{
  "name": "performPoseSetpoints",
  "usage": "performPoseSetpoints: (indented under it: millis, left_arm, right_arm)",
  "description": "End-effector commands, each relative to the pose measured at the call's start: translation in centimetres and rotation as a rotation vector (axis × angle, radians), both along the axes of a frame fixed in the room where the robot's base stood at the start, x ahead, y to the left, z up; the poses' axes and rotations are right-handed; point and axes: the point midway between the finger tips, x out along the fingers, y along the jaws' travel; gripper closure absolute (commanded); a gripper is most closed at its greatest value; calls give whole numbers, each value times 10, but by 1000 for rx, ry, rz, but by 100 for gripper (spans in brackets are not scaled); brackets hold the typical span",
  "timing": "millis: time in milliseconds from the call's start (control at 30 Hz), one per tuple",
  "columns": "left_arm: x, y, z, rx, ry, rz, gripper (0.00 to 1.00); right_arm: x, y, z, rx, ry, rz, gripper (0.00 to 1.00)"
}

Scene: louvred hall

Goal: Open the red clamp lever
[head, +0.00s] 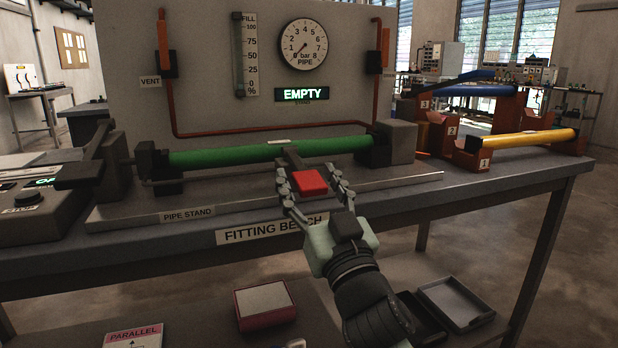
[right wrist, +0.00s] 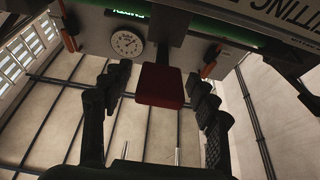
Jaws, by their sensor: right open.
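The red clamp lever (head: 311,182) shows as a red block at the end of a dark bar, in front of the green pipe (head: 250,154) on the pipe stand (head: 130,212). My right gripper (head: 313,182) is open, with one finger on each side of the red block. In the right wrist view, the red lever end (right wrist: 161,86) sits between the two open fingers (right wrist: 156,97), with gaps visible on both sides. I cannot tell how deep it lies between them. My left gripper is not in view.
A panel with a gauge (head: 303,45) and an EMPTY sign (head: 302,94) stands behind the pipe. A grey control box (head: 30,212) is at the left. A yellow pipe (head: 520,143) lies on orange supports at the right.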

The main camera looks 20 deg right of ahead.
Motion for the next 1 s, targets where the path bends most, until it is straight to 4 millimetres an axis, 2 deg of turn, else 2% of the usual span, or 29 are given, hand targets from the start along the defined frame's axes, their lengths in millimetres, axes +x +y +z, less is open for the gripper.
performPoseSetpoints:
  millis: [200, 600, 700, 1000]
  left_arm:
    - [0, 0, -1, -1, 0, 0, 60]
    - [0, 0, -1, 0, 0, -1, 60]
    - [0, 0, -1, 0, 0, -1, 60]
    - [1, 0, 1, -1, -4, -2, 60]
  right_arm:
    - [0, 0, 0, 0, 0, 0, 40]
    - [0, 0, 0, 1, 1, -1, 90]
    - [0, 0, 0, 1, 1, -1, 100]
    - [4, 0, 2, 1, 0, -1, 100]
